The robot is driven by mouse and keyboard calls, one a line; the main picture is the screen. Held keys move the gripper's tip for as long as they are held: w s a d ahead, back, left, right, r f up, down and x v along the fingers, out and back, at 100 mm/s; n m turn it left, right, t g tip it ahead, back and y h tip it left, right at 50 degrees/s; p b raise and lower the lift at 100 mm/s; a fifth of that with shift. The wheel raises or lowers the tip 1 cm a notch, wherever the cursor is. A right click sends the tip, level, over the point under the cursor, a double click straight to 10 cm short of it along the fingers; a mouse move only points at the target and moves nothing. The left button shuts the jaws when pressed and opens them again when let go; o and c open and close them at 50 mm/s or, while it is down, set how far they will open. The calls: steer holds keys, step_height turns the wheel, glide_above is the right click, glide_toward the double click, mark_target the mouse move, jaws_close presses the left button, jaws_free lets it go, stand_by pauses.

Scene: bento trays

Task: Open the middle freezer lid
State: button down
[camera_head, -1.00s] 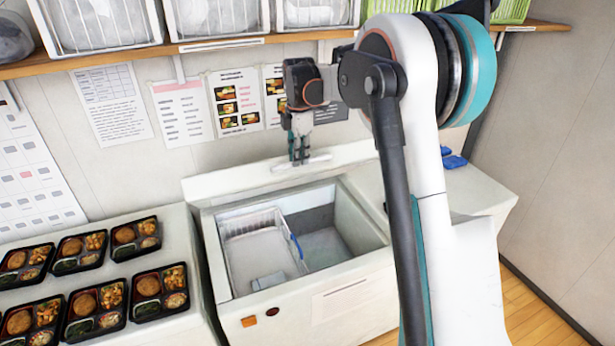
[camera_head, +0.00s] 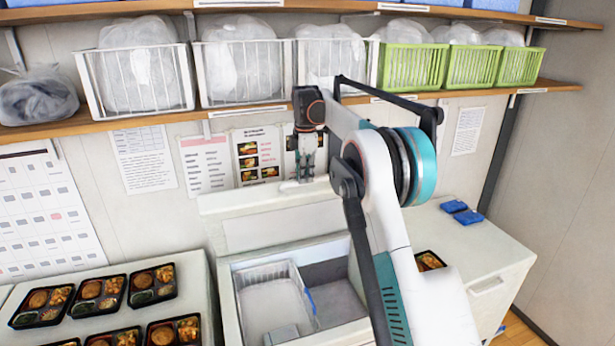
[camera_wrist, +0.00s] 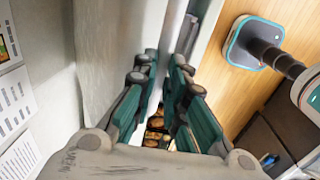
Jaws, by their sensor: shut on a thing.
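The middle freezer (camera_head: 228,300) stands open between two white counters. Its lid (camera_head: 270,222) is a pale panel raised at the back of the opening, close to the wall. My gripper (camera_head: 305,172) is at the lid's upper edge, fingers pointing down. In the wrist view my gripper (camera_wrist: 165,70) has its teal fingers close together, shut on the lid's edge. The exact contact is hard to see there. A white wire basket (camera_head: 268,270) sits inside the freezer on the left. My arm hides the right part of the freezer.
Bento trays (camera_head: 95,295) stand on the left counter. The right counter holds one bento (camera_head: 430,261) and blue packs (camera_head: 467,218). Above the lid, a wooden shelf (camera_head: 220,112) bears white baskets (camera_head: 140,80) and green baskets (camera_head: 412,68). Posters (camera_head: 143,160) hang behind.

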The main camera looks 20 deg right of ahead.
steer(key=shift+w+a+f, duration=0.1)
steer(key=shift+w+f, duration=0.25)
steer(key=shift+f, duration=0.05)
steer(key=c, duration=1.8)
jaws_free()
steer(key=shift+o, duration=1.2)
steer(key=shift+w+f, duration=0.55)
steer(key=shift+w, duration=0.35)
steer(key=shift+s+r, duration=0.2)
steer(key=shift+r, duration=0.15)
step_height(320, 180, up, 12)
steer(key=shift+s, duration=0.35)
